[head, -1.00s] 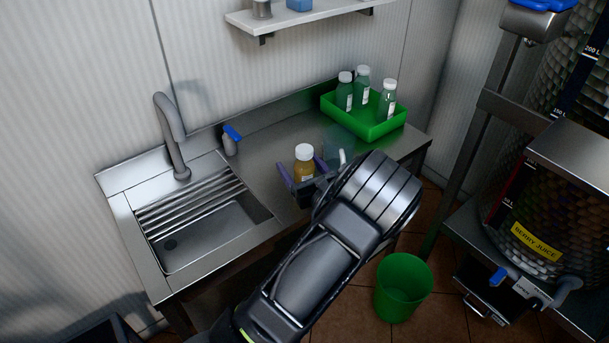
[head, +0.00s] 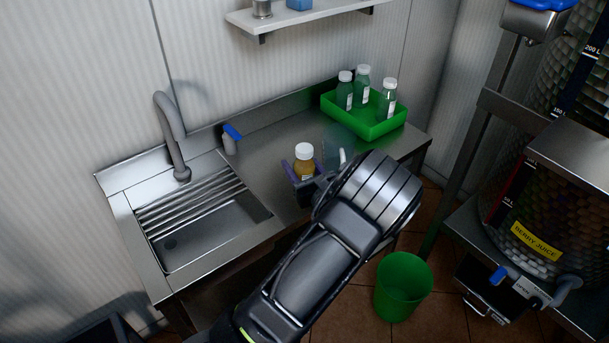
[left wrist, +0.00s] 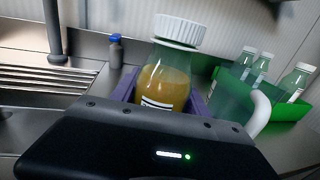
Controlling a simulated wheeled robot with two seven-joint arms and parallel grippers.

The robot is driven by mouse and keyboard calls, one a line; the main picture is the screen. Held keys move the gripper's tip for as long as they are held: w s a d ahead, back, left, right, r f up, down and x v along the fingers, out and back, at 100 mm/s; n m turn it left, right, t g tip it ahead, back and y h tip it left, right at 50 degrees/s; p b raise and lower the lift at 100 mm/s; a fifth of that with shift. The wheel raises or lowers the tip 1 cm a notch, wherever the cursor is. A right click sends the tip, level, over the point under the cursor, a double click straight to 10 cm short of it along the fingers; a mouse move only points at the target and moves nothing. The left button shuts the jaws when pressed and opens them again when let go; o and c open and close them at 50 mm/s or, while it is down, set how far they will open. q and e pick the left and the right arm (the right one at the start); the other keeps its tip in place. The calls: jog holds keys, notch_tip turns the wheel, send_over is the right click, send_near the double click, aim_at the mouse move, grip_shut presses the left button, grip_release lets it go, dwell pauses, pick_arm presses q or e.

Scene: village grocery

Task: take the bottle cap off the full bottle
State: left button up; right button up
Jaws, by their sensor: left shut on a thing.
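The full bottle (head: 305,170) holds orange-yellow liquid and stands upright on the steel counter near its front edge. Its white ribbed cap (head: 304,150) is on its top. In the left wrist view the bottle (left wrist: 164,82) and its cap (left wrist: 180,30) show large in the middle. My left gripper (head: 304,174) is shut on the bottle's body, with a purple finger on each side, below the cap. The gripper's housing hides the bottle's lower part in the left wrist view. My right gripper is not in view.
A clear jug (head: 338,147) with a pale handle stands just right of the bottle. A green tray (head: 374,131) with 3 capped bottles sits at the counter's back right. The sink (head: 215,228) is at left. A green bin (head: 403,287) stands on the floor.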

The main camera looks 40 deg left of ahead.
pick_arm(q)
grip_shut()
jog(key=shift+r, duration=0.2)
notch_tip(320, 180, up, 10)
dwell(0.7)
jog(key=shift+f, duration=0.15)
jog(key=o, duration=0.6)
grip_release()
jog(key=shift+c, duration=0.2)
grip_shut()
